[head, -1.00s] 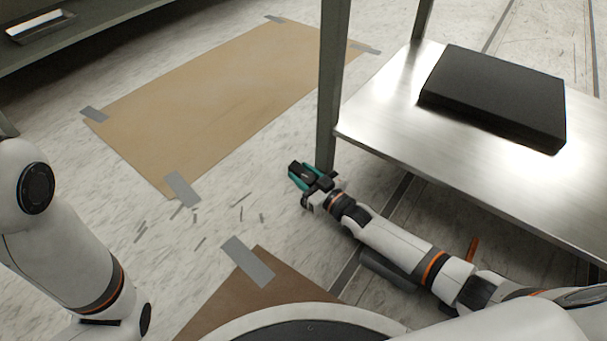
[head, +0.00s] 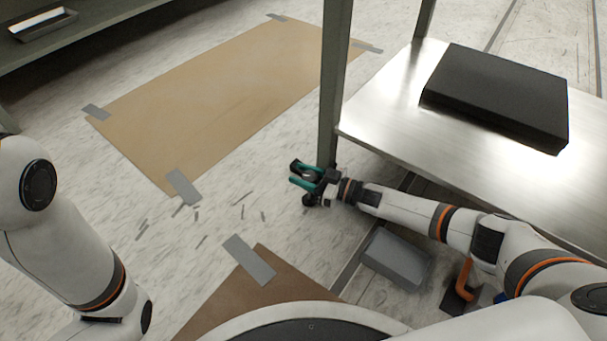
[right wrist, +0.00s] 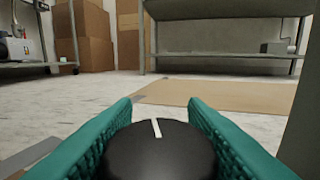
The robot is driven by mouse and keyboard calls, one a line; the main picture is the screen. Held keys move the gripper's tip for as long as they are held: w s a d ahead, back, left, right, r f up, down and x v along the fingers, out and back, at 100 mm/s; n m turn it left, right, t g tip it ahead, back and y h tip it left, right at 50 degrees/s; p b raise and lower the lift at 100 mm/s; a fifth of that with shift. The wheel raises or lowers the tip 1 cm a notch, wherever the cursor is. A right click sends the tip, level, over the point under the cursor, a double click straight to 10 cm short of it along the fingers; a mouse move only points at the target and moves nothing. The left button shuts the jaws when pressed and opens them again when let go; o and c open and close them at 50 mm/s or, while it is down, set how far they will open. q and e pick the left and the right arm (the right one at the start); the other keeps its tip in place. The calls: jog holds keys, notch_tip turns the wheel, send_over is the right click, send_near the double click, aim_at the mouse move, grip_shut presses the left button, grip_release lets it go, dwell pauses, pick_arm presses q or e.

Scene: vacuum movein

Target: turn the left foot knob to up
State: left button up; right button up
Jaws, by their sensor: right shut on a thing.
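The foot knob (right wrist: 160,152) is a round black cap with a white pointer line, seen close up in the right wrist view. The line points almost straight away from me, leaning slightly left. My right gripper (right wrist: 160,125) has its two teal fingers on either side of the knob and is shut on it. In the head view this gripper (head: 297,174) is low by the foot of the near table post (head: 334,90); the knob is too small there to tell clearly. My left arm shows at the left edge of the head view, its gripper out of frame.
A steel shelf (head: 390,115) on the right carries a black flat box (head: 495,95). A grey box (head: 397,258) lies on the floor under my right arm. A taped tan sheet (head: 220,100) covers floor at the left. Cardboard boxes (right wrist: 88,35) stand far back.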

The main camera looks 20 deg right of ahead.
jog(key=o, duration=1)
jog(key=shift+p+v, duration=2.85)
jog(key=shift+v, duration=3.15)
jog(key=shift+a, duration=0.1)
